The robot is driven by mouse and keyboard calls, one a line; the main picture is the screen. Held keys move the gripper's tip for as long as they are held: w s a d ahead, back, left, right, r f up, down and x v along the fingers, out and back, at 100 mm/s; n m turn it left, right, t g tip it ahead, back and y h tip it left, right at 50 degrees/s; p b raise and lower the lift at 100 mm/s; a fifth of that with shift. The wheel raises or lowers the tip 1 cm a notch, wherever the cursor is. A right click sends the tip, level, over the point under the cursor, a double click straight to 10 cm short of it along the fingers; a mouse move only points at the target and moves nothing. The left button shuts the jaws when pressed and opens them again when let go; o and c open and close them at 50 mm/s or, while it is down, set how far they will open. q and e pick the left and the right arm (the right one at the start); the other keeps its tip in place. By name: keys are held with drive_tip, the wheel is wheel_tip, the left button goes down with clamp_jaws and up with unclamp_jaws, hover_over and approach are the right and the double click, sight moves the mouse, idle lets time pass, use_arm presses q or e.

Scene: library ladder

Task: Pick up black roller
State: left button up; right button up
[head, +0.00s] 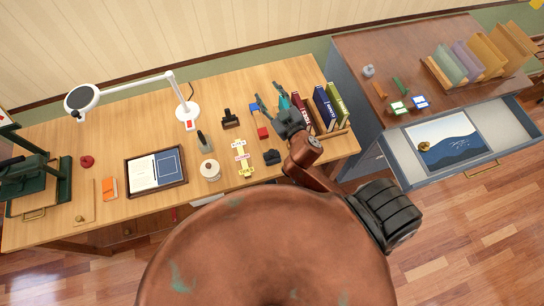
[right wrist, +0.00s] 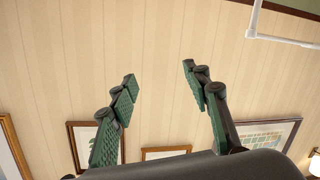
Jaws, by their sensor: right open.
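A small black tool with a short handle, which looks like the black roller (head: 230,119), stands on the wooden desk (head: 110,150) right of the lamp base. Its exact shape is too small to tell. My right gripper (head: 268,92) is open and empty over the back of the desk, to the right of the black tool and apart from it. My left gripper is not in view.
A magnifier lamp (head: 186,115) stands left of the tool. Books (head: 325,108) stand right of my gripper. A cabinet with an open drawer (head: 490,125) is at right.

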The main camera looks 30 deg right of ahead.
drive_tip(key=w+a+r+n+t+y, duration=0.2)
drive_tip(key=a+r+n+y, duration=0.6)
drive_tip(key=a, duration=0.5)
drive_tip(key=s+a+f+n+g+y, duration=0.2)
drive_tip(key=s+a+n+g+y, duration=0.3)
drive_tip(key=a, duration=0.3)
drive_tip(key=s+a+f+n+g+y, duration=0.2)
drive_tip(key=a+n+g+y, duration=0.25)
drive_tip(key=a+n, duration=0.3)
drive_tip(key=g+h, duration=0.9)
drive_tip(key=h, duration=0.7)
hover_over(272, 152)
drive_tip(key=shift+n, duration=0.35)
drive_tip(key=f, duration=2.5)
drive_tip(key=shift+s+d, duration=0.2)
drive_tip(key=shift+d+f, duration=0.15)
drive_tip(key=shift+f, duration=0.25)
drive_tip(key=f, duration=0.2)
drive_tip(key=f+p, duration=0.1)
drive_tip(key=f, duration=0.3)
drive_tip(key=shift+w+a+f+p, duration=0.25)
drive_tip(key=shift+a+f+p, duration=0.05)
drive_tip(key=shift+f, duration=0.05)
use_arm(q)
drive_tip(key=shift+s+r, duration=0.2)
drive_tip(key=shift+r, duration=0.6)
